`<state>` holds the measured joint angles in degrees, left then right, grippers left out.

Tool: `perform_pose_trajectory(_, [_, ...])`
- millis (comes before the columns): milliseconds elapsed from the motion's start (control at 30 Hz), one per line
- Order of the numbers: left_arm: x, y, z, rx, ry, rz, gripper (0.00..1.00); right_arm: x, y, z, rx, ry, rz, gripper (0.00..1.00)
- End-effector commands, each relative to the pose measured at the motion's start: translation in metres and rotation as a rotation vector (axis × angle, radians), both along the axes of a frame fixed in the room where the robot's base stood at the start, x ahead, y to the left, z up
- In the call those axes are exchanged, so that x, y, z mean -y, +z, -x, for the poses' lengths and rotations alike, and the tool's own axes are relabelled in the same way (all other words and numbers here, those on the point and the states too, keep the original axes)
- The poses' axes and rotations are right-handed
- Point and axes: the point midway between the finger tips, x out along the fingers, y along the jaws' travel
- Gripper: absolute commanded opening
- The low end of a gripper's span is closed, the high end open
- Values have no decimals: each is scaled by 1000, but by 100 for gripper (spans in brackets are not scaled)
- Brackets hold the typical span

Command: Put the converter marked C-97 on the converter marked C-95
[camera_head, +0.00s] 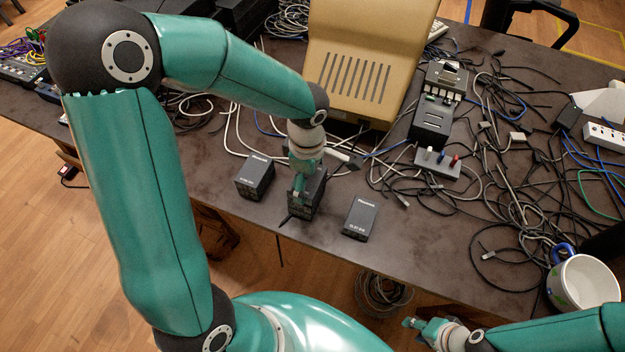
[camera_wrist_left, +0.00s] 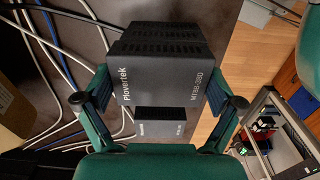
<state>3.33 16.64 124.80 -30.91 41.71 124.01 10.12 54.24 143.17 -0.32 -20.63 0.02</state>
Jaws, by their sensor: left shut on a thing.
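My left gripper (camera_head: 299,194) points down at a black box, the middle converter (camera_head: 316,193), near the table's front edge. A left converter (camera_head: 255,177) and a right converter (camera_head: 360,218) stand apart on either side. A smaller-looking black box (camera_wrist_left: 160,122) shows below the held one. No C-95 or C-97 mark is legible. My right gripper (camera_head: 415,324) is low, off the table; its jaw is unclear.
A beige case (camera_head: 360,50) stands behind the converters. Tangled cables (camera_head: 490,170) cover the table's right side, with a black device (camera_head: 432,125) and a small switch box (camera_head: 438,163) among them. A white mug (camera_head: 583,283) stands at the right edge. Bare table lies around the right converter.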

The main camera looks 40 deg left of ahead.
Motion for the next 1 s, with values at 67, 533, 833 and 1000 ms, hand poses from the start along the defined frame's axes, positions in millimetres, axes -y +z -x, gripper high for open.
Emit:
perform_pose_trajectory(67, [0,-2,0,1,1,1,47,0,0,0,0,0,0,40])
perform_pose_trajectory(533, [0,-4,0,1,1,1,100,0,-3,0,0,0,0,40])
perform_pose_trajectory(833, [0,-2,0,1,1,1,100,0,0,0,0,0,0,40])
perform_pose_trajectory(1000, [-1,13,-1,6,2,-1,100,0,1,0,0,0,0,40])
